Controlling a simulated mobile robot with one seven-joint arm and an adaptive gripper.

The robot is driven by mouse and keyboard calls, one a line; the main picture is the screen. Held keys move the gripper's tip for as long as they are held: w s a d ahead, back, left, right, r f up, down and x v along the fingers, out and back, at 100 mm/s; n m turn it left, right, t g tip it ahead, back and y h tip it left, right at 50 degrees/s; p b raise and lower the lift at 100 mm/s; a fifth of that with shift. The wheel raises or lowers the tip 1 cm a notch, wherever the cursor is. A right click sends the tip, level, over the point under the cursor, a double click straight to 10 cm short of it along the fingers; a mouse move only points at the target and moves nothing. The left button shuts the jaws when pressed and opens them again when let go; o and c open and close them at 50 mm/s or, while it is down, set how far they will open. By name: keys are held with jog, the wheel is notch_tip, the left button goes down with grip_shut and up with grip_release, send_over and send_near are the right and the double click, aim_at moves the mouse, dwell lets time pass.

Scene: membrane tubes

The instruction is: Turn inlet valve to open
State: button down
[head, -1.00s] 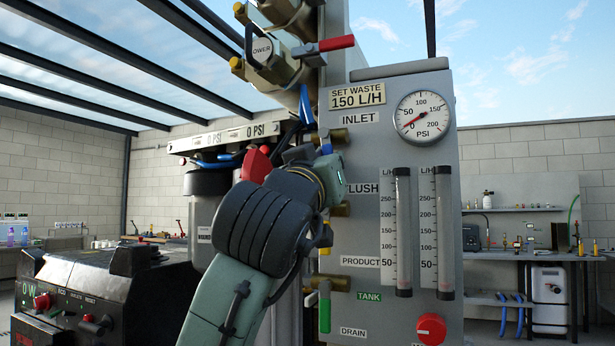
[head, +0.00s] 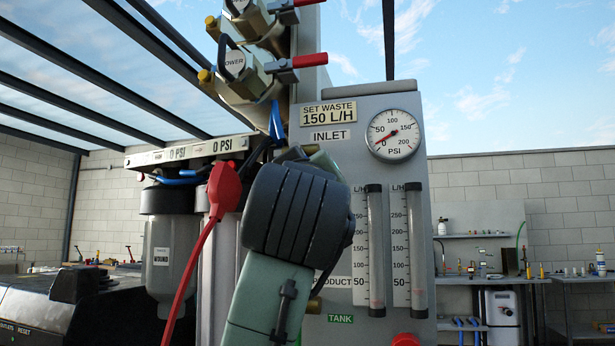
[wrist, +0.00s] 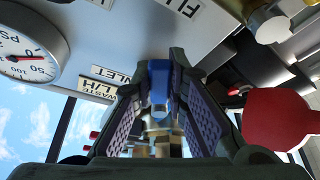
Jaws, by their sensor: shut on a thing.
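The inlet valve shows in the wrist view as a blue handle (wrist: 159,82) on a brass body (wrist: 163,135). My gripper (wrist: 160,90) has its dark, ribbed finger pads on either side of the blue handle and is shut on it. In the head view, my wrist and forearm hide the valve and the fingers. The INLET label (head: 332,135) sits on the grey panel (head: 365,101) just above my wrist. How far the handle is turned cannot be told.
The pressure dial (head: 394,135) reads near zero. Two clear flow tubes (head: 376,250) stand close right of my wrist. A red bulb-shaped part (head: 224,190) with a red hose hangs close left, beside grey filter housings (head: 170,240). More red-handled valves (head: 296,62) are above.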

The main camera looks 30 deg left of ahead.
dwell(0.4)
jog(key=c, duration=1.6)
grip_release()
jog(key=shift+o, duration=0.2)
jog(key=shift+d, duration=0.1)
jog(key=v, duration=1.2)
